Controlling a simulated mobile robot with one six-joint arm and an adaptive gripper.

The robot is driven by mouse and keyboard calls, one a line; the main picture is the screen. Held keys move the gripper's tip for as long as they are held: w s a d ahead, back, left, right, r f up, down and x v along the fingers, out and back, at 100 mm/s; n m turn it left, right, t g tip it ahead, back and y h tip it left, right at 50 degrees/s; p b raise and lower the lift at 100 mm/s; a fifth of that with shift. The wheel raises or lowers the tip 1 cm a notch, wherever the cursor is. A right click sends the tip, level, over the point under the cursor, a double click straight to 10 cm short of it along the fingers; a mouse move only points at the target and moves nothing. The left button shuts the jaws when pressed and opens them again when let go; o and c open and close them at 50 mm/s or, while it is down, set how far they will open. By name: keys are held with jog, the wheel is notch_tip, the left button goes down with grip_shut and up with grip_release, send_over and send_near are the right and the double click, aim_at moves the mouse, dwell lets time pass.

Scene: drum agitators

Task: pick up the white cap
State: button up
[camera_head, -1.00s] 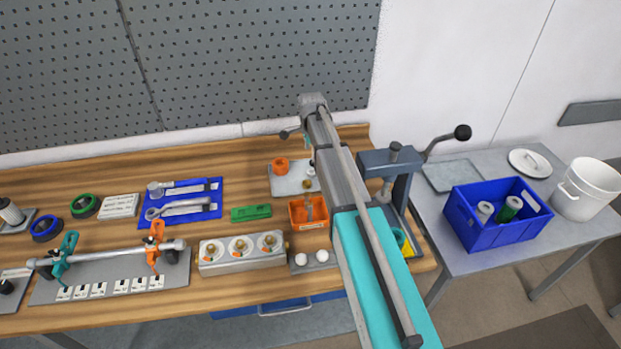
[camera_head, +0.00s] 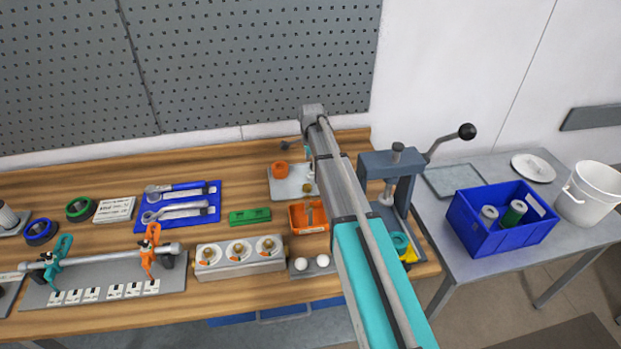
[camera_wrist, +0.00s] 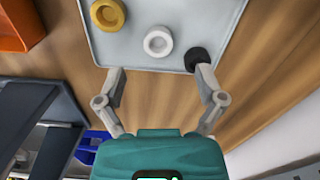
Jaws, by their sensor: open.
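The white cap (camera_wrist: 158,41) is a round ring with a hole in its middle. It lies on a light grey tray (camera_wrist: 130,50) in the wrist view, between a yellow cap (camera_wrist: 107,14) on its left and a black cap (camera_wrist: 196,59) on its right. My gripper (camera_wrist: 159,71) is open and empty, its fingertips apart below the white cap in the picture. The right fingertip overlaps the black cap in view; I cannot tell whether they touch. In the head view the tray (camera_head: 282,190) is partly hidden by my arm.
An orange bin (camera_head: 296,222) stands in front of the tray, and an orange round part (camera_head: 280,169) is on the tray. A dark blue-grey press (camera_head: 385,162) stands to the right. A green block (camera_head: 250,216) lies left.

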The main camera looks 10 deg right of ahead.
aim_at(312, 175)
jog(key=shift+s+d+f+b, duration=0.1)
jog(key=shift+f+b, duration=2.4)
jog(key=shift+f, duration=0.1)
jog(key=c, duration=1)
